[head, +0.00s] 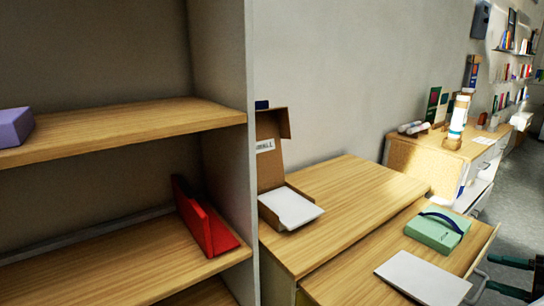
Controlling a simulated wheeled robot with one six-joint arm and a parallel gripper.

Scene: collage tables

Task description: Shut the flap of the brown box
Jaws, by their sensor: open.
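The brown box (271,172) stands on the wooden table just right of the grey shelf unit's side panel. Its flap is open and stands upright at the back, with a white label reading "MALL"; the label's left end is cut off by the panel. A small fold of the flap sticks out at its upper right. A white flat slab (292,207) lies at the front of the box, over its low base. The panel hides the box's left side. My gripper is not in view.
The shelf unit (243,150) stands close on the left, holding a red box (207,230) and a purple block (14,127). The table (350,190) is clear right of the brown box. A lower desk holds a green box (432,232) and a white slab (421,279).

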